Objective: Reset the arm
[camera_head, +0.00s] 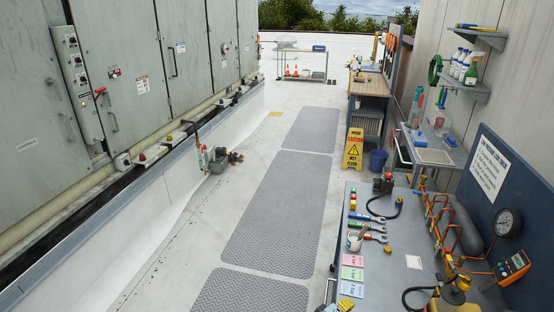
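My arm and my gripper do not show in the head camera view, so I cannot see the gripper's pose or whether it holds anything. The task names no other object.
A grey workbench (414,263) at the lower right holds tools, coloured cards, copper piping and a gauge (508,223). A yellow caution sign (353,148) and blue bucket (377,161) stand beyond it. Grey cabinets (130,60) line the left. The matted walkway (279,205) between is clear.

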